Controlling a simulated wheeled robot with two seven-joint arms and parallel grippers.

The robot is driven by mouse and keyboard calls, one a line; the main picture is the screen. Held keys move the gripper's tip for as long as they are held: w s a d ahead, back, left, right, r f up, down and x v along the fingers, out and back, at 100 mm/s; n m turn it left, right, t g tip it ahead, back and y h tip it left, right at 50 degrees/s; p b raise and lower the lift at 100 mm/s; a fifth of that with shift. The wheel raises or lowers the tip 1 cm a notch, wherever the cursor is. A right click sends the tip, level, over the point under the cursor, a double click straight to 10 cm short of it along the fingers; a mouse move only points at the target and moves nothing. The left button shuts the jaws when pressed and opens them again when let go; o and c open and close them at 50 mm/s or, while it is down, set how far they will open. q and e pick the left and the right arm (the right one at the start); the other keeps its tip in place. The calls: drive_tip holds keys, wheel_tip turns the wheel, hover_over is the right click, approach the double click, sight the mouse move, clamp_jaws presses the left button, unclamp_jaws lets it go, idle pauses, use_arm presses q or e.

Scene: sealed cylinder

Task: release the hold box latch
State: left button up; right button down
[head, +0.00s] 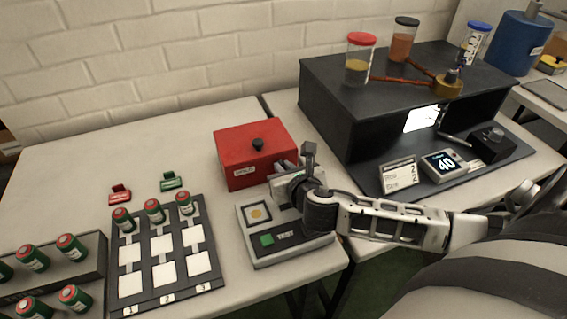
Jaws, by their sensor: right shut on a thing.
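The hold box is a red box (236,157) with a black knob on its lid and a small white label on its front. Its lid looks closed. My right gripper (284,168) is at the right end of the box's front face, with its arm coming in from the right. Its jaws are shut on a small part there, which looks like the box latch. The wrist and fingers hide most of that part, so its position cannot be told. My left gripper is not in view.
A grey test device (256,256) with a green button sits just below my right wrist. A black slotted board (127,284) with several green-and-red cylinders is at left. A large black cabinet (330,105) with jars on top stands at right. The table's back left is clear.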

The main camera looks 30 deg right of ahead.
drive_tip(key=c, duration=1.5)
unclamp_jaws()
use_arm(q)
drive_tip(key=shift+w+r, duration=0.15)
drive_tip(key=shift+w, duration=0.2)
use_arm(e)
drive_tip(key=v, duration=1.6)
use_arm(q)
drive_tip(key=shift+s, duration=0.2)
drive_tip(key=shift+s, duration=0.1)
use_arm(e)
drive_tip(key=shift+s+f, duration=0.1)
drive_tip(key=shift+f, duration=0.05)
